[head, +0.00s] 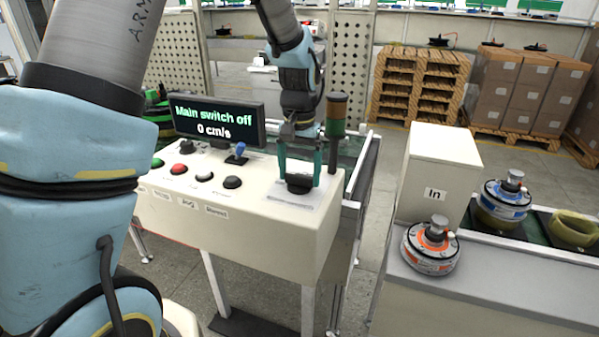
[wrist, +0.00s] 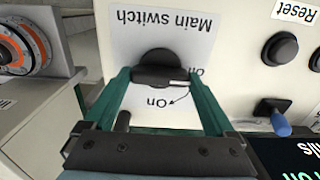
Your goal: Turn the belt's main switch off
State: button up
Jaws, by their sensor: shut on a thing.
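The main switch is a black rotary knob (head: 299,184) at the right end of the cream control box (head: 270,232). In the wrist view the knob (wrist: 160,60) sits on a white label (wrist: 200,24) reading "Main switch", with "On" and "Off" marks. My gripper (head: 300,176) points down over it, and its green fingers are shut on the knob's grip bar, one on each side; the fingers also show in the wrist view (wrist: 162,80). The bar lies across the wrist picture, its white mark at the right end near "Off". The display (head: 218,120) reads "Main switch off, 0 cm/s".
A blue lever (head: 240,149) and several push buttons, one of them red (head: 179,169), are left of the knob. A signal lamp post (head: 336,116) stands close behind my gripper. An orange-ringed motor (head: 431,247) sits on the grey bench at right.

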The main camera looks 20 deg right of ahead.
aim_at(299, 175)
dwell(0.5)
jog(key=o, duration=1.1)
jog(key=shift+c, duration=0.2)
notch_tip(299, 175, up, 11)
jog(key=b, duration=0.2)
